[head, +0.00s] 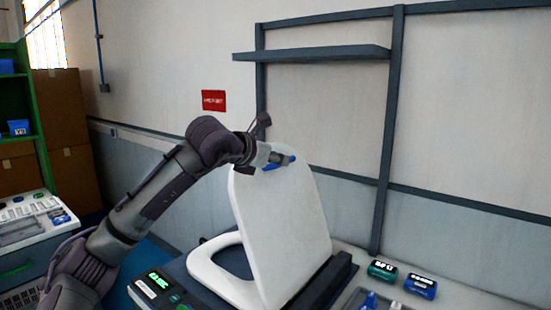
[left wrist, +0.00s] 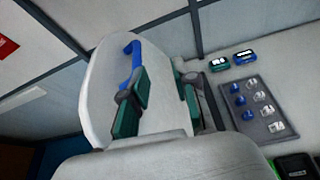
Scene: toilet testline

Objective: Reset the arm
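My left arm reaches in from the left in the head view. Its gripper (head: 273,158) is at the upper edge of the raised white toilet lid (head: 280,225). In the left wrist view the two dark green fingers of my left gripper (left wrist: 165,95) stand apart, with the white lid (left wrist: 105,90) behind them and nothing held between them. A small blue piece (left wrist: 132,62) shows by the left finger, in front of the lid; I cannot tell whether it touches. My right gripper is in neither view.
The white seat ring (head: 205,265) lies below the lid. A green device (head: 382,270) and a blue device (head: 420,286) stand on the bench at right, beside a grey tray (left wrist: 262,110) of blue and clear knobs. A dark shelf frame (head: 315,53) is on the wall behind.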

